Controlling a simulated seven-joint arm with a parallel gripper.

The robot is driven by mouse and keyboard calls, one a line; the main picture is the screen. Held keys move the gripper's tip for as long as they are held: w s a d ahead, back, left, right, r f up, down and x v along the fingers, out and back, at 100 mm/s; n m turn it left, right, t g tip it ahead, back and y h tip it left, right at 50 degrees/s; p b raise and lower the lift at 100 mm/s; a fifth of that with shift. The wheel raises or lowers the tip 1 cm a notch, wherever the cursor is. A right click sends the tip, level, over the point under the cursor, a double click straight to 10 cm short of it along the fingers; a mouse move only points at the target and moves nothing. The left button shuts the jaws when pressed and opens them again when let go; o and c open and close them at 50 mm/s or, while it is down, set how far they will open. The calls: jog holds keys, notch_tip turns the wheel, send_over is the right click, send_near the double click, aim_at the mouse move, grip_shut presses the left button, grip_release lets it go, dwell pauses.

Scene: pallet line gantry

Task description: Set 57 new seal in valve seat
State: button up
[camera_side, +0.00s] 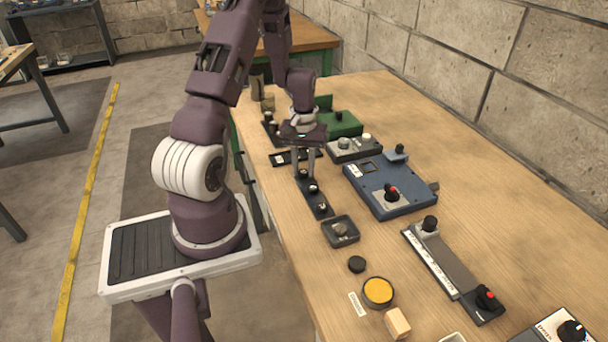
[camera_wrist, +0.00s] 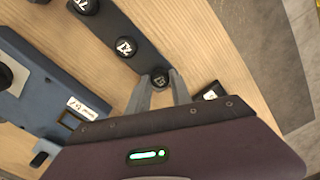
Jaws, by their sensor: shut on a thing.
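My gripper (camera_side: 303,177) points down at the far end of a dark strip (camera_side: 319,204) on the bench. In the wrist view my gripper (camera_wrist: 161,76) is shut on a small black round seal (camera_wrist: 160,81) at the strip's end; its white mark is too small to read surely. I cannot tell whether it is lifted off the strip. Two more black seals with white marks sit along the strip (camera_wrist: 137,30). A blue housing (camera_side: 408,199) right of the strip has a dark square opening and a red-topped knob; I cannot tell whether the opening is the valve seat.
A grey box (camera_side: 353,148) and a green block (camera_side: 341,125) stand behind the blue housing. A dark tray (camera_side: 341,231), a black puck (camera_side: 356,264) and a yellow-topped tin (camera_side: 378,291) lie nearer. A long grey bar (camera_side: 440,262) lies to the right.

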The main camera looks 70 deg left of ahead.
jog(key=shift+r, duration=3.05)
jog(key=w+d+r, duration=0.1)
jog(key=w, duration=0.8)
notch_tip(320, 180, up, 3)
send_over(369, 167)
jog(key=shift+f, duration=3.2)
jog(key=shift+f, duration=0.45)
